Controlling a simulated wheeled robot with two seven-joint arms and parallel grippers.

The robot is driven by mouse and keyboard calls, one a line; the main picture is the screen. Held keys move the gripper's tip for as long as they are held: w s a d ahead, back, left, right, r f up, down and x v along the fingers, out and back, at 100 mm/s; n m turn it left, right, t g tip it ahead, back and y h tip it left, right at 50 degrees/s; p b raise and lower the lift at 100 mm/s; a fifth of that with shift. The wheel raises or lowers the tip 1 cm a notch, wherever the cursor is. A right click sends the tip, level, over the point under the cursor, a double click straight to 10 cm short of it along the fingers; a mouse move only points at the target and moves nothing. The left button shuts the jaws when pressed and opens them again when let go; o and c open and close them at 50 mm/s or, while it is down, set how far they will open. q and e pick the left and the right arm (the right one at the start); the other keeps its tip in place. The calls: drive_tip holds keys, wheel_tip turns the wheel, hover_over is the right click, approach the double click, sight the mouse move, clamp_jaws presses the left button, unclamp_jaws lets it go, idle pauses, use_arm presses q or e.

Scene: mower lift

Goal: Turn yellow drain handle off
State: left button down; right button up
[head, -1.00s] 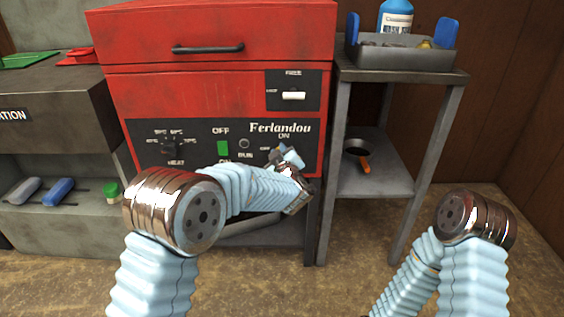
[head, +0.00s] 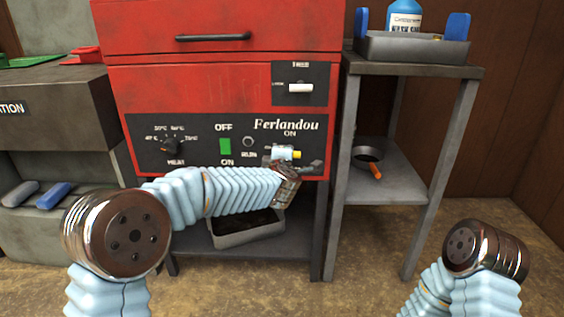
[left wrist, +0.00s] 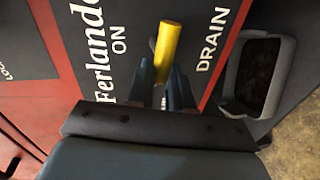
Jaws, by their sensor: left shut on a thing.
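The yellow drain handle (head: 297,155) is at the lower right of the red Ferlandou machine's (head: 190,87) black control panel, by the word ON. In the left wrist view the yellow handle (left wrist: 170,42) sticks out between the words ON and DRAIN. My left gripper (left wrist: 163,68) is shut on the handle, with a finger on each side of its lower part.
A grey drain tray (head: 245,232) sits under the machine and also shows in the left wrist view (left wrist: 236,88). A metal side table (head: 400,70) stands to the right, with a bin and blue bottle (head: 403,15) on top. A grey cabinet (head: 50,105) is on the left.

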use_arm(q)
drive_tip(key=shift+f+n+b, duration=0.2)
drive_tip(key=shift+n+b, duration=0.15)
drive_tip(key=shift+n, duration=0.05)
idle(0.4)
drive_tip(key=c, duration=1)
unclamp_jaws()
drive_tip(key=shift+c, duration=0.2)
drive_tip(key=shift+s+r, duration=0.1)
drive_tip(key=s+r, duration=0.2)
drive_tip(key=s, duration=1.1)
drive_tip(key=shift+s+r, duration=0.2)
drive_tip(key=shift+r, duration=0.1)
